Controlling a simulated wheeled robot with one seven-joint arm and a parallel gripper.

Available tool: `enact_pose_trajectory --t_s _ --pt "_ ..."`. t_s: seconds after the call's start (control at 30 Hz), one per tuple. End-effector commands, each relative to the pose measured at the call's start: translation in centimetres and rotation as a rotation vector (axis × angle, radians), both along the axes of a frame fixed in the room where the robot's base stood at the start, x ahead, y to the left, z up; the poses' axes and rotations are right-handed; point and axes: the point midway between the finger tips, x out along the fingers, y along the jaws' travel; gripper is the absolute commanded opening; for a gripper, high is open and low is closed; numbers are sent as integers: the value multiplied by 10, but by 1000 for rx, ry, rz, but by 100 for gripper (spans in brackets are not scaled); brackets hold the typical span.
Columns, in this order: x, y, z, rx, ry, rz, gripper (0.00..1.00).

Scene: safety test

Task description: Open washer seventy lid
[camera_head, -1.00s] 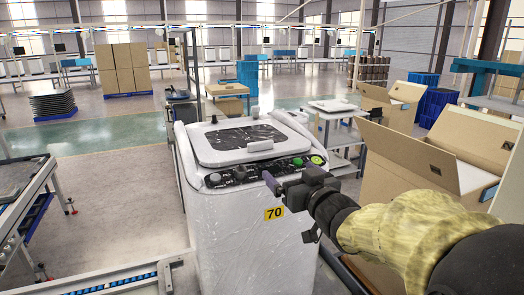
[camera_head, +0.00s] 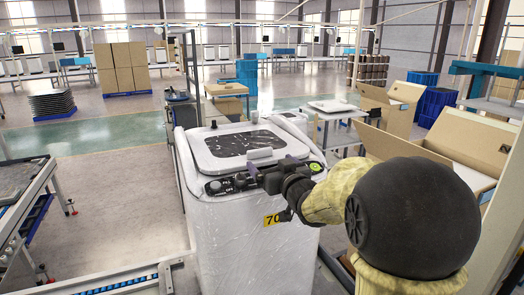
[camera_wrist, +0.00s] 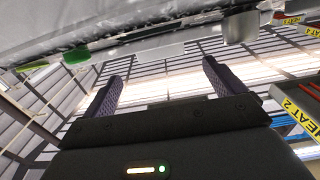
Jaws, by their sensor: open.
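The white washer (camera_head: 225,245) stands in the middle of the head view, with a yellow label (camera_head: 271,220) on its front, partly hidden by my arm; "70" still reads. Its lid (camera_head: 215,160), with a dark window, lies shut on top. A pale handle tab (camera_head: 261,155) sticks out at the lid's front edge. My gripper (camera_head: 258,172) is at the control panel, just in front of and below the tab. In the wrist view my gripper (camera_wrist: 164,72) is open with nothing between its fingers; the tab (camera_wrist: 160,51) shows just beyond the fingertips. I cannot tell whether they touch.
Open cardboard boxes (camera_head: 455,150) stand right. A conveyor (camera_head: 25,205) runs left.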

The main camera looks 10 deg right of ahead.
Motion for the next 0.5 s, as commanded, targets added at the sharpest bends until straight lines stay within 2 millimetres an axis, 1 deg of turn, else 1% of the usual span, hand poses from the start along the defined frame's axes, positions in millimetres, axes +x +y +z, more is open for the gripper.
enact_pose_trajectory --t_s 0.03,0.3,0.4,0.5 --pt "9 2 2 1 2 2 95" --pt "49 10 2 1 1 1 95" --pt "61 12 2 1 1 0 95" --pt "68 14 1 1 0 -1 95"
